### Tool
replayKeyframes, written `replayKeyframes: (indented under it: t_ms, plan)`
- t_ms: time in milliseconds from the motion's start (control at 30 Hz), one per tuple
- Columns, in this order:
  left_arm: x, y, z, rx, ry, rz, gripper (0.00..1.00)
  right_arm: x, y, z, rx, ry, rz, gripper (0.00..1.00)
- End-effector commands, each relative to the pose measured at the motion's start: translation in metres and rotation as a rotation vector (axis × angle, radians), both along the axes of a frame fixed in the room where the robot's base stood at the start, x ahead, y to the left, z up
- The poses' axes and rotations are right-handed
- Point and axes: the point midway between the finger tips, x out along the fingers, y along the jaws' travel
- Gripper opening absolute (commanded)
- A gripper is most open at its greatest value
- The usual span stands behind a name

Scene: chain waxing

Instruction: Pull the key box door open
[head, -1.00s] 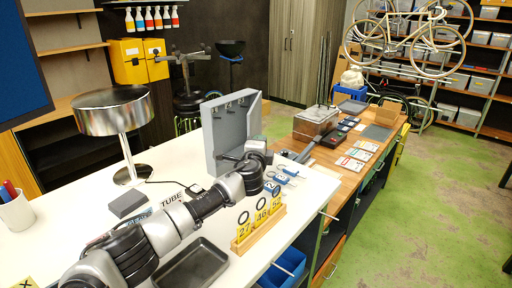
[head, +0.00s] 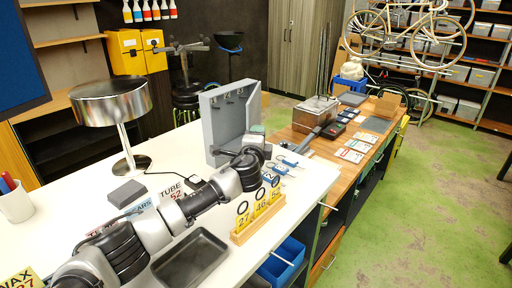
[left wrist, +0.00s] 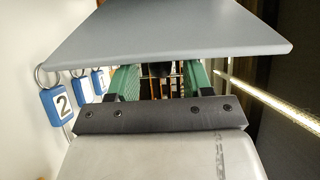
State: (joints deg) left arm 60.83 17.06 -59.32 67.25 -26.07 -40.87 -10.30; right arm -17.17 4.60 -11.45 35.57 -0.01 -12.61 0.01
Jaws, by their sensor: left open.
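The grey key box (head: 209,130) stands upright on the white table, its front open with hooks inside. Its door (head: 253,106) stands out at the right side. My left gripper (head: 252,140) is at the lower front of the box by the door; its fingertips are mostly hidden in the head view. In the left wrist view the two green fingers of my left gripper (left wrist: 162,80) are apart. My right gripper is not in view.
Blue numbered tags (head: 268,173) are right of my wrist and also show in the left wrist view (left wrist: 56,103). A wooden stand with yellow number tags (head: 259,214), a dark tray (head: 191,262) and a metal lamp (head: 111,105) are nearby.

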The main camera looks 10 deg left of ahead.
Motion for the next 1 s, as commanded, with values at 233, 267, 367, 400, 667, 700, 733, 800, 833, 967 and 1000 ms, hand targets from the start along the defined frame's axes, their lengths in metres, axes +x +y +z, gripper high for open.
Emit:
replayKeyframes:
  t_ms: [233,267,367,400,667,700,733,800,833,967,1000]
  plan:
    - [-0.035,0.000,-0.003,0.000,0.001,-0.002,0.51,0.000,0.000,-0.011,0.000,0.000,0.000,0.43]
    - [-0.038,-0.001,-0.003,-0.001,0.001,-0.002,0.51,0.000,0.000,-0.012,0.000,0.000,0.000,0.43]
    - [-0.047,0.000,-0.002,0.001,0.001,-0.001,0.51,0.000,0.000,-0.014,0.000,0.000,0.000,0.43]
    - [-0.049,0.000,-0.002,0.001,0.001,-0.001,0.51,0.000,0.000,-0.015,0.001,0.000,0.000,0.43]
    - [-0.054,-0.001,-0.001,0.001,0.002,-0.001,0.51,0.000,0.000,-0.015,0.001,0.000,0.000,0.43]
    - [-0.054,-0.001,-0.001,0.001,0.002,-0.001,0.51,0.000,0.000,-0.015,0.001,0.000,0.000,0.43]
    - [-0.054,-0.001,-0.001,0.001,0.002,-0.001,0.51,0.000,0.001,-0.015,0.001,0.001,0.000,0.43]
    - [-0.053,-0.001,-0.001,0.001,0.002,-0.001,0.44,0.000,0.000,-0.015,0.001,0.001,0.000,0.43]
    - [-0.053,-0.001,0.000,0.001,0.002,-0.001,0.40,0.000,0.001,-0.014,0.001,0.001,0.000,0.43]
    - [-0.053,-0.001,0.008,0.000,0.002,-0.001,0.20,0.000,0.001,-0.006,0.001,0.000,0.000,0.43]
    - [-0.054,-0.001,0.013,-0.001,0.003,-0.001,0.14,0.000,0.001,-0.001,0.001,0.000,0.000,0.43]
